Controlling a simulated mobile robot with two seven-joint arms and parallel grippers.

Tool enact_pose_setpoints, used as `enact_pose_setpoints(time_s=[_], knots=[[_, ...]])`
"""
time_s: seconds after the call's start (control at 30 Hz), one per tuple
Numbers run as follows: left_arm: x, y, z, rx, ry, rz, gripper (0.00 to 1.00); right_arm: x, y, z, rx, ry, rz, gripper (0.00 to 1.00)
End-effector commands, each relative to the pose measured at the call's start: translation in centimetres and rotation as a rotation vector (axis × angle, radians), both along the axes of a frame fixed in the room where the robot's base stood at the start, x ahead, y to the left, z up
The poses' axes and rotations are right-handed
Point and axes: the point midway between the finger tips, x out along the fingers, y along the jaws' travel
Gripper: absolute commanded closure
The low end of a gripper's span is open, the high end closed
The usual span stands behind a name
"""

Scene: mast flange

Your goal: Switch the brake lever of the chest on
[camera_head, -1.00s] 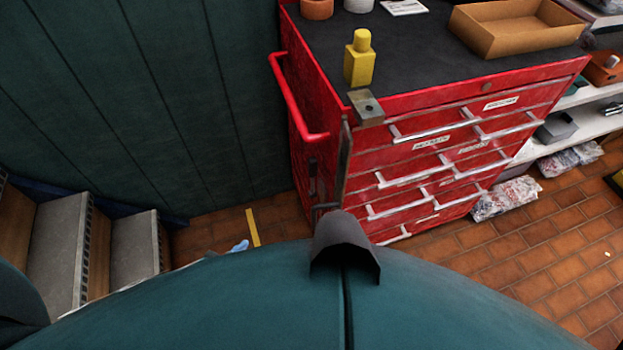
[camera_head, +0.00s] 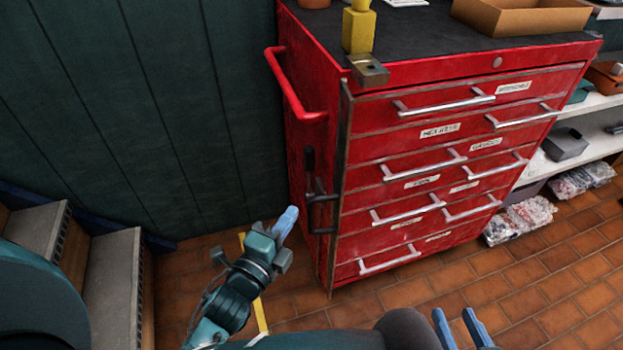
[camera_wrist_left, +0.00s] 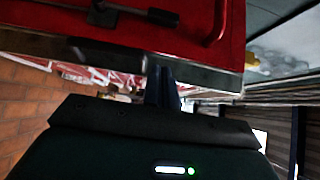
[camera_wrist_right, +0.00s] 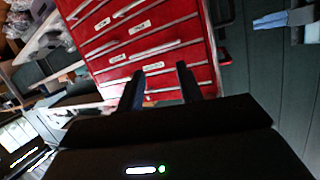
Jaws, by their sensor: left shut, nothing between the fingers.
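The red drawer chest (camera_head: 400,190) stands against the dark green wall. A lever with a black grip (camera_head: 309,162) sits upright on its left side, below the red push handle (camera_head: 292,85); I take it as the brake lever. It also shows in the left wrist view (camera_wrist_left: 145,14), near the top edge. My left gripper (camera_head: 288,222) is shut and empty, low in front of the chest's left side, apart from the lever. Its fingers (camera_wrist_left: 160,88) point towards the chest. My right gripper (camera_head: 459,325) is open and empty, low in front of the drawers.
A dark bar handle (camera_head: 322,212) sticks out at the chest's front left edge, close to the lever. Steps (camera_head: 110,285) are at left, shelves (camera_head: 590,135) at right.

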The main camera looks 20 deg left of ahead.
Motion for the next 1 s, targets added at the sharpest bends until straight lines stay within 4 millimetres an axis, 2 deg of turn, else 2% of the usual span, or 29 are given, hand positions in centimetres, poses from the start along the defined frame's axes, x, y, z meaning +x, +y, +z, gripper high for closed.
enact_pose_setpoints(time_s=[0.23, 0.37, 0.8, 1.0], knots=[[0.2, 0.0, 0.0, -0.004, 0.001, 0.0, 1.0, 0.0, 0.0, 0.0, 0.0, 0.001, 0.0, 0.64], [1.3, -0.3, 0.0, -0.005, 0.0, 0.0, 1.0, 0.0, 0.0, 0.0, -0.001, 0.0, 0.0, 0.64], [10.1, -2.0, 0.1, -0.007, 0.0, 0.0, 1.0, 0.0, -0.2, -0.1, -0.007, -0.023, -0.004, 0.64], [12.3, -0.3, 0.0, -0.004, 0.002, -0.001, 1.0, 0.0, -0.2, 0.1, -0.01, -0.026, -0.002, 0.64]])
